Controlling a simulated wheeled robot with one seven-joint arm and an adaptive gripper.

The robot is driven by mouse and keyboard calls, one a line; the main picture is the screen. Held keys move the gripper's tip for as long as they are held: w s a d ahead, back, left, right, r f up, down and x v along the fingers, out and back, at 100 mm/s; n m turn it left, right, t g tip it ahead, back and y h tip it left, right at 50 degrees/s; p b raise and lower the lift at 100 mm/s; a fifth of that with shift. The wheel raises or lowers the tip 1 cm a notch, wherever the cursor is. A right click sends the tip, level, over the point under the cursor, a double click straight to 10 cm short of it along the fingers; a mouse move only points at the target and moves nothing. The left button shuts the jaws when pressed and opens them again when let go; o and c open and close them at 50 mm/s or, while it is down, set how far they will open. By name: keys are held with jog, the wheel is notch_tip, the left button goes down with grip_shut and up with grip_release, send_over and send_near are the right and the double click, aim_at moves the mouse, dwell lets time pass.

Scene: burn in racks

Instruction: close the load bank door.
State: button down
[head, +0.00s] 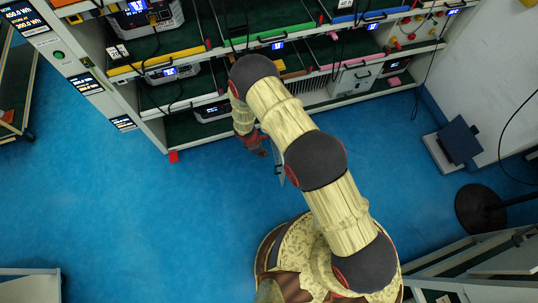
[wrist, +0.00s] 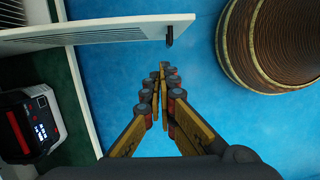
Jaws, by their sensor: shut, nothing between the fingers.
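The load bank door is a thin white panel (wrist: 115,31) standing open in the wrist view, reaching from the rack side out over the blue floor. A small black handle (wrist: 169,36) is at its free end. In the head view a pale thin panel (head: 279,168), likely this door, shows partly behind my arm. My gripper (wrist: 165,72) is shut and empty, its tips a little below the handle end in the wrist view, apart from the panel. In the head view my gripper (head: 261,151) is low in front of the rack, left of the pale panel.
The rack (head: 152,118) holds several instruments and cables on its shelves. An instrument with a lit display (wrist: 30,125) sits on a shelf left of my gripper. A round black stand base (head: 481,208) is at the right. Blue floor (head: 110,220) is clear at the left.

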jog(key=w+d+f+b, duration=0.1)
jog(key=d+f+b, duration=0.1)
jog(key=d+f, duration=0.4)
notch_tip(320, 180, down, 2)
jog(key=shift+f, duration=0.2)
jog(key=shift+w, duration=0.1)
